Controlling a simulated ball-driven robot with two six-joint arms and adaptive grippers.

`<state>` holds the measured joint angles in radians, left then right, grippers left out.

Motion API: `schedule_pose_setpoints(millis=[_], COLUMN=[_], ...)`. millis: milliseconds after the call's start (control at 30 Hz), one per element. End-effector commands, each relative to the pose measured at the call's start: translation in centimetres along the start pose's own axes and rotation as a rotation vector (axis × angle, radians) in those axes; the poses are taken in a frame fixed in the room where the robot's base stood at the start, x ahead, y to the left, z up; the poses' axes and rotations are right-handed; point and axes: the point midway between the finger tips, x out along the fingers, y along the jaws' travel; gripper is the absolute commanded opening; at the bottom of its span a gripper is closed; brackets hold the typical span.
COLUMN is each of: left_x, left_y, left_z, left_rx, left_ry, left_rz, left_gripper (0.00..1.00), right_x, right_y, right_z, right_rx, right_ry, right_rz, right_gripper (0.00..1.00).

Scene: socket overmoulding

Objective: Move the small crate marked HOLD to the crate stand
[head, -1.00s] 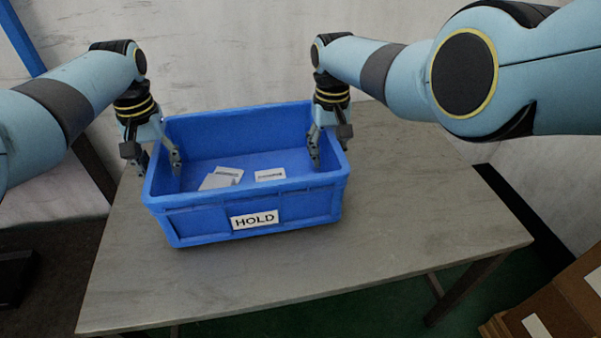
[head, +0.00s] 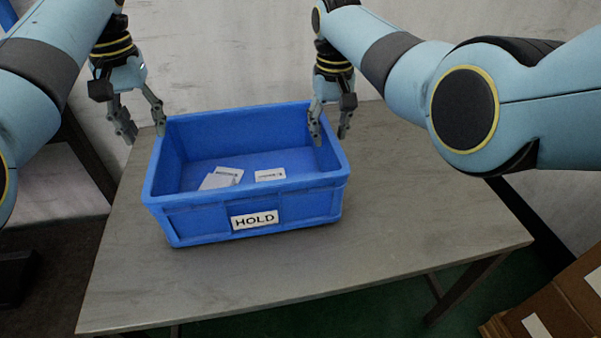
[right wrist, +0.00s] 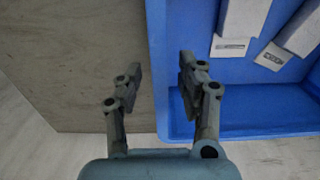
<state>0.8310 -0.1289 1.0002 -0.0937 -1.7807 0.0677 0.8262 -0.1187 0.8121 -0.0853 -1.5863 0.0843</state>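The blue crate with a white HOLD label (head: 255,219) stands level on a grey-topped table (head: 400,215); I cannot tell if this table is the crate stand. My right gripper (head: 329,133) is open at the crate's right wall. Its fingers are on either side of the wall's line, one toward the inside and one outside. In the right wrist view the right gripper (right wrist: 155,90) has the crate's rim (right wrist: 158,70) between its open fingers.
Several white cartons (head: 228,175) lie in the crate. The tabletop is clear in front and to the right of the crate. A pale wall (head: 230,60) stands behind. Brown cardboard boxes (head: 555,310) are at the lower right.

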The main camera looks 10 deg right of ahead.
Motion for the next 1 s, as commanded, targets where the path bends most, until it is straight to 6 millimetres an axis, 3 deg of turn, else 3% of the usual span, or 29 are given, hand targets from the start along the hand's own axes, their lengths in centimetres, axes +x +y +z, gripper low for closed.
schedule_pose_setpoints(millis=[100,333,1000], left_x=[0.0,0.0,0.0], left_y=[0.0,0.0,0.0], left_z=[0.0,0.0,0.0], left_rx=[0.0,0.0,0.0], left_ry=[0.0,0.0,0.0], left_rz=[0.0,0.0,0.0], left_gripper=[0.39,0.39,0.39], right_x=[-2.7,-5.8,-6.2], right_y=[0.0,0.0,0.0], right_z=[-0.1,0.0,0.0], right_rx=[0.0,0.001,0.0], right_ry=[0.003,-0.001,-0.002], right_rz=[0.0,0.0,0.0], right_gripper=[0.39,0.39,0.39])
